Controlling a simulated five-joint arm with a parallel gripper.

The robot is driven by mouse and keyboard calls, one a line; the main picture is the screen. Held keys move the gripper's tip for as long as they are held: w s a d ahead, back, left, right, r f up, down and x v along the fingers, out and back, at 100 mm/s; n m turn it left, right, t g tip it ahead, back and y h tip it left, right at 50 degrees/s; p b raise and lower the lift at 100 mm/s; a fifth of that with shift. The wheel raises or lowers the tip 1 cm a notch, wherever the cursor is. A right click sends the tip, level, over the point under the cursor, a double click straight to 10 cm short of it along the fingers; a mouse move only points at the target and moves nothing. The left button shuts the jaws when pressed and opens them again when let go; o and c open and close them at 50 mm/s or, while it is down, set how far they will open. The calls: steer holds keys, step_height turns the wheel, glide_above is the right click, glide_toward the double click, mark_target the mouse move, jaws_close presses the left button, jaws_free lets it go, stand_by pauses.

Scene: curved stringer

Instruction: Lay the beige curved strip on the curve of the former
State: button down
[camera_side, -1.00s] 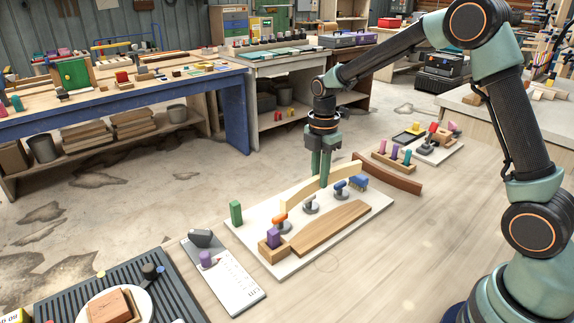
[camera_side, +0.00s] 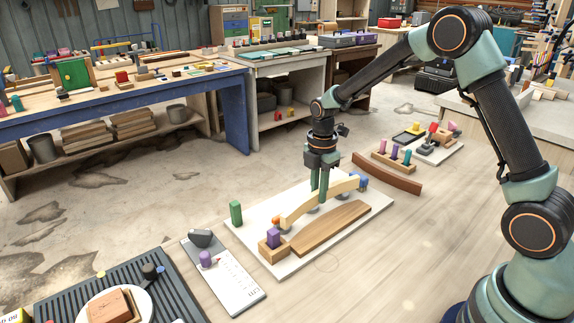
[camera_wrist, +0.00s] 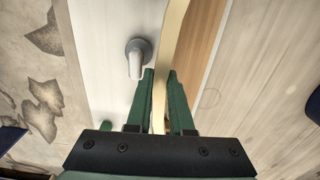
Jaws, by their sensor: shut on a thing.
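The beige curved strip (camera_side: 300,207) is held in my gripper (camera_side: 319,197), gripped near its middle. In the wrist view the strip (camera_wrist: 171,40) runs up between my two green fingers (camera_wrist: 160,78). The former (camera_side: 330,229), a brown wooden piece with a curved edge, lies on the white board (camera_side: 291,267). In the side view the strip is behind the former and seems raised above the board. In the wrist view the former (camera_wrist: 203,35) is just right of the strip. I cannot tell whether they touch.
A grey clamp (camera_wrist: 138,58) stands left of the strip. An orange-topped clamp (camera_side: 276,220) and a blue one (camera_side: 363,181) are partly hidden. A red-brown curved piece (camera_side: 387,174) lies behind.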

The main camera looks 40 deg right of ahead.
mark_target(318, 204)
steer(key=shift+f, duration=0.65)
steer(key=shift+f, duration=1.5)
stand_by(0.9)
steer(key=shift+r, duration=0.1)
steer(key=shift+r, duration=1.1)
steer(key=shift+f, duration=1.2)
stand_by(1.0)
steer(key=c, duration=0.7)
jaws_free()
step_height(318, 204, up, 12)
steer(key=shift+r, duration=0.1)
